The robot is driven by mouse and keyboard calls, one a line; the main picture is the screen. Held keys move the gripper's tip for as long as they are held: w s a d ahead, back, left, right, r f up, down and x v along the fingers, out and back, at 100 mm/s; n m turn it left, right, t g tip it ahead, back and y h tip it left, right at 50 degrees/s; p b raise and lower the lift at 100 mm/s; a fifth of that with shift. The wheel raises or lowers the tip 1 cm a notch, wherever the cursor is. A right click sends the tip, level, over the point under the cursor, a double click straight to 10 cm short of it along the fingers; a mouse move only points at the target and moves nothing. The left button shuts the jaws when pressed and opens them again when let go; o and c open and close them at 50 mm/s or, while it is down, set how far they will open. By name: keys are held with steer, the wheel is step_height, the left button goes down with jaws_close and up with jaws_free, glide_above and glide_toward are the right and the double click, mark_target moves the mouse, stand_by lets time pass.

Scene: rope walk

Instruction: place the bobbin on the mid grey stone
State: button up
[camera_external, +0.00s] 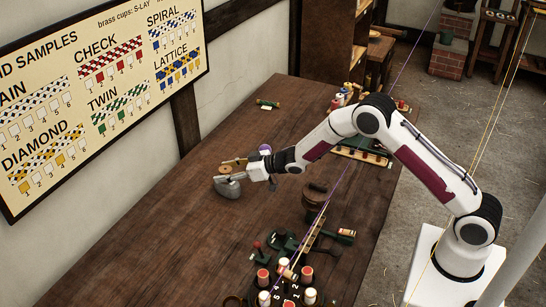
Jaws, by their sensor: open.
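My gripper (236,173) is at the left end of my arm, low over the table, and its jaws are open. A small brown wooden piece (226,169), which looks like the bobbin, is at the fingertips, lying on or just above a grey stone (228,191). Whether the wood touches the stone or a finger is too small to tell. The stone sits on the table, partly under the gripper. A purple-and-white round thing (265,149) shows just behind my wrist, partly hidden by it. No other grey stone is clear.
The dark wooden table (160,235) is bare at left and front left. Stretched cords cross the right side.

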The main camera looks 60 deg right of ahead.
mark_target(231, 170)
steer(key=shift+s+r, duration=0.1)
steer(key=v, duration=0.7)
steer(key=shift+s, duration=0.15)
steer(key=shift+r, duration=0.25)
stand_by(0.6)
steer(key=s+d+r+m+g+h, duration=0.1)
steer(key=s+r+m+g+h, duration=0.2)
steer(key=s+r, duration=1.6)
steer(key=s+a+g, duration=0.2)
steer(key=s, duration=1.4)
steer(key=s+a+f+g, duration=0.1)
steer(key=s+a+g, duration=0.1)
steer(key=s, duration=1.4)
steer(key=shift+s+a+n+g, duration=0.15)
steer(key=shift+a+n+g, duration=0.25)
steer(key=shift+a, duration=0.25)
